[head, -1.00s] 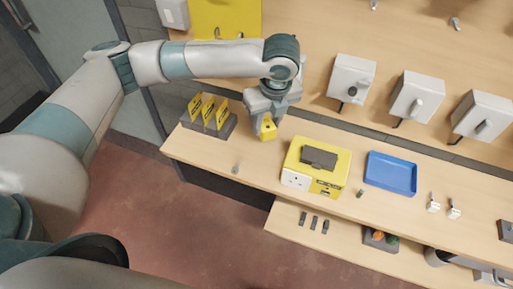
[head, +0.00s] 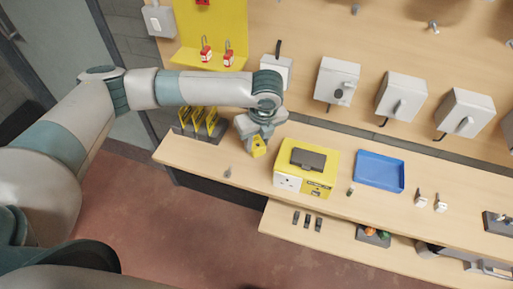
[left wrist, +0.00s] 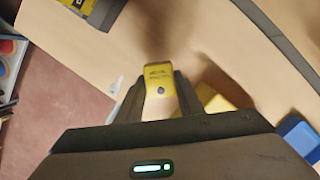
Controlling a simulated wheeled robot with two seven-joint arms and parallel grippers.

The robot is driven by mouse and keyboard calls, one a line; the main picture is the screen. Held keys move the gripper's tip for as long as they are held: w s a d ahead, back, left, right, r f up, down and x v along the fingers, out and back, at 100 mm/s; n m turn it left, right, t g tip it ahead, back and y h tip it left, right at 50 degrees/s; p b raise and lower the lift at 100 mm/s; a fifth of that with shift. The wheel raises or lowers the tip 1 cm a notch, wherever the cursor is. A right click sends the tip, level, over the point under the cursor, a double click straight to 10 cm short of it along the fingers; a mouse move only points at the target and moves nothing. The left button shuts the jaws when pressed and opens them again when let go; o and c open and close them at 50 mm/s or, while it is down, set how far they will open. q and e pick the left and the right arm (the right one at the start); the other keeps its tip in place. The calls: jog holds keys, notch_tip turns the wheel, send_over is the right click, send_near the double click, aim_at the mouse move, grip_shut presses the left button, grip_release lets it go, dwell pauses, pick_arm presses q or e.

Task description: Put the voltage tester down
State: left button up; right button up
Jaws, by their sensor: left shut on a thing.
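The voltage tester (head: 259,147) is a small yellow block with dark print. It is held in my left gripper (head: 258,140) over the wooden bench, between the rack of yellow cards and the yellow box. In the left wrist view the tester (left wrist: 160,80) sits between the two dark fingers of my left gripper (left wrist: 160,95), which are shut on it. I cannot tell whether the tester touches the bench top (head: 217,158). My right gripper is not in view.
A yellow box (head: 320,187) with a socket and a grey case on top stands right of the gripper. A blue tray (head: 380,170) lies further right. The card rack (head: 190,131) is left. A small metal item (head: 228,172) lies near the front edge. Bench around it is clear.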

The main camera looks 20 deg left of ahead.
aim_at(257, 145)
pick_arm(q)
jog(key=shift+f+p, duration=0.7)
jog(key=shift+f, duration=1.2)
jog(key=o, duration=1.2)
jog(key=shift+c, duration=0.2)
jog(key=shift+r, duration=0.1)
jog(key=shift+s+d+r+b, duration=0.15)
jog(key=shift+r+b, duration=0.4)
jog(key=shift+r, duration=0.3)
notch_tip(257, 145, up, 10)
jog(key=s+d+b, duration=0.1)
jog(key=b, duration=0.2)
jog(key=shift+s+d, duration=0.15)
jog(key=shift+s, duration=0.1)
jog(key=shift+f, duration=0.1)
